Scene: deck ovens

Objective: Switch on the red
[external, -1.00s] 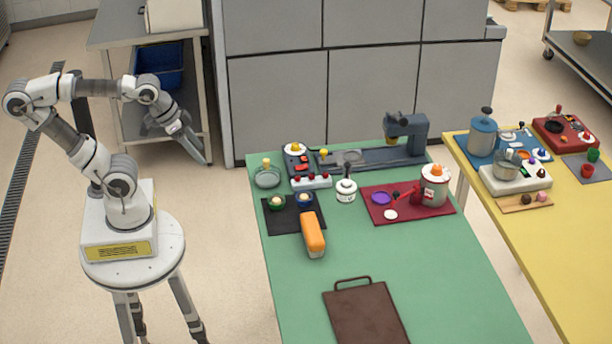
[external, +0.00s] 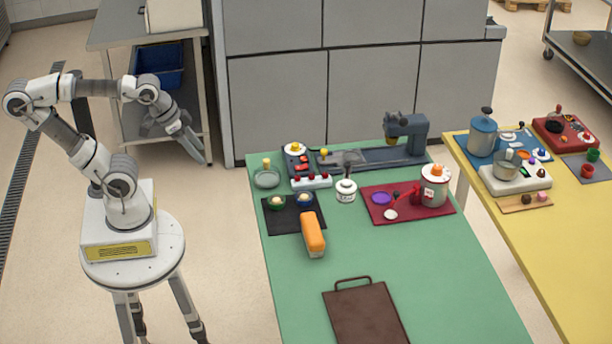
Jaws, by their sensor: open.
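The task names only something red, and several red things show. A red appliance (external: 575,134) with a black round top and small knobs stands on the far end of the yellow table. A white strip with red knobs (external: 311,182) lies on the green table. A dark panel with red parts (external: 299,163) is just behind it. I cannot tell which is meant, or whether any is on. My gripper (external: 197,153) hangs in the air left of the green table, open and empty, pointing down and right. It touches nothing.
The front right is clear.

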